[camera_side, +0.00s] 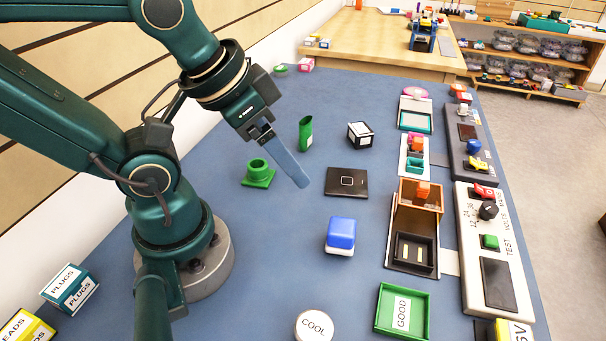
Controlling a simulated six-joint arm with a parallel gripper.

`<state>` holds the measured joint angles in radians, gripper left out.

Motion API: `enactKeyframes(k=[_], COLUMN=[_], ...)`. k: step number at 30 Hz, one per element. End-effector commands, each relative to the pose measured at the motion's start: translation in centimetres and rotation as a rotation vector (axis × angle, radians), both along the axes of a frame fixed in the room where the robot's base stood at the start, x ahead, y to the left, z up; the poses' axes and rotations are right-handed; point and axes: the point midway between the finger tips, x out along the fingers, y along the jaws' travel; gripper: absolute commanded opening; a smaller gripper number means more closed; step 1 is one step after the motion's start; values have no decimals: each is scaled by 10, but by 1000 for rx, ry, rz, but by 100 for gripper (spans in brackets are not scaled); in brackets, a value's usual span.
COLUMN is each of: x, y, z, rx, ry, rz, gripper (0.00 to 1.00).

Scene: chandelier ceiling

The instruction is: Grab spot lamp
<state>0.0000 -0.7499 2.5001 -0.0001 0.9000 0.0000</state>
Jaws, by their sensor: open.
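My gripper (300,182) hangs over the blue table, its long grey-blue fingers slanting down to the right. They are seen nearly edge-on, with nothing visible held between them. Nothing is labelled as a spot lamp, and I cannot tell for sure which thing it is. A green upright tube with a slanted top (306,134) stands behind the fingers, apart from them. A green round fitting on a square base (258,174) stands left of the fingertips. A black-and-white box (360,135) stands farther right.
A flat black pad (346,182) lies right of the fingertips. A blue-and-white block (340,235), a round COOL piece (315,325) and a green GOOD tray (403,311) are nearer. A brown box (418,203) and a switch panel (495,250) line the right edge.

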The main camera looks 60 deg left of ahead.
Motion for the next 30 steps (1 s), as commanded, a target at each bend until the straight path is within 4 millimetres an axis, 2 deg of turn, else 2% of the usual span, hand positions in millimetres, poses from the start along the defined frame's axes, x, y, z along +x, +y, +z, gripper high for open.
enactKeyframes(k=[11, 14, 20, 30], x=[-1, -6, -15, -24], y=[0, -9, -41, -100], z=[-1, 2, -4, -18], rx=[-5, -64, -244, -495], ry=[6, 37, 275, 812], rz=[7, 34, 97, 225], gripper=[97, 97, 97, 97])
